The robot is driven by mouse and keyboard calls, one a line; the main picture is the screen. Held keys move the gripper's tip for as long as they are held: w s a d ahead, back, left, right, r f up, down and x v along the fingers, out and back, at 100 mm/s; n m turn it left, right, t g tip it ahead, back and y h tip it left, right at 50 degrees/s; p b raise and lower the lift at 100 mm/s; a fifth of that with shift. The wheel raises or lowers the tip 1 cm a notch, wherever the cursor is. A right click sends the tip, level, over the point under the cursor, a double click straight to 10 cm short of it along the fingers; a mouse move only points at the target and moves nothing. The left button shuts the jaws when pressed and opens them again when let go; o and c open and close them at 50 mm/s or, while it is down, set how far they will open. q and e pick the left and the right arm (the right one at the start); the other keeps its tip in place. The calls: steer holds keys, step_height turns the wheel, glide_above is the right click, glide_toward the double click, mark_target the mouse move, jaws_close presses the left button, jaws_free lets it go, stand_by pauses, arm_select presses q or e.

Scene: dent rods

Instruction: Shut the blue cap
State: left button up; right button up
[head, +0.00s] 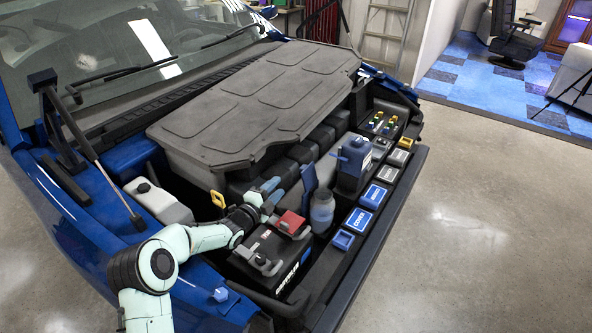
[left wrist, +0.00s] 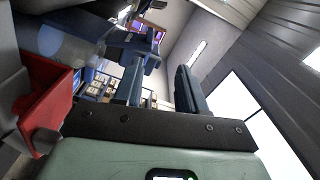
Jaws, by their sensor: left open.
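The blue cap (head: 308,181) stands upright, swung open, at the rear left of a translucent bluish bottle (head: 322,209) in the engine bay. My left gripper (head: 277,190) is open and empty, a little to the left of the cap and apart from it. In the left wrist view its two fingers (left wrist: 158,85) are spread. A blue piece (left wrist: 147,48) that looks like the cap shows beyond the left finger, and the pale bottle (left wrist: 68,42) is at upper left. My right gripper is not in view.
A black battery (head: 272,262) with a red terminal cover (head: 291,223) lies below my left gripper; the red cover is also close in the left wrist view (left wrist: 45,105). A dark blue reservoir (head: 352,165) stands right of the bottle. The grey engine cover (head: 262,100) lies behind.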

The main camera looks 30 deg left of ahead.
mark_target(307, 176)
arm_select(q)
steer(key=w+f, duration=0.2)
steer(key=w, duration=1.1)
steer(key=shift+w+d+p, duration=0.3)
steer(key=shift+w+d, duration=0.05)
steer(key=shift+d, duration=0.1)
jaws_close()
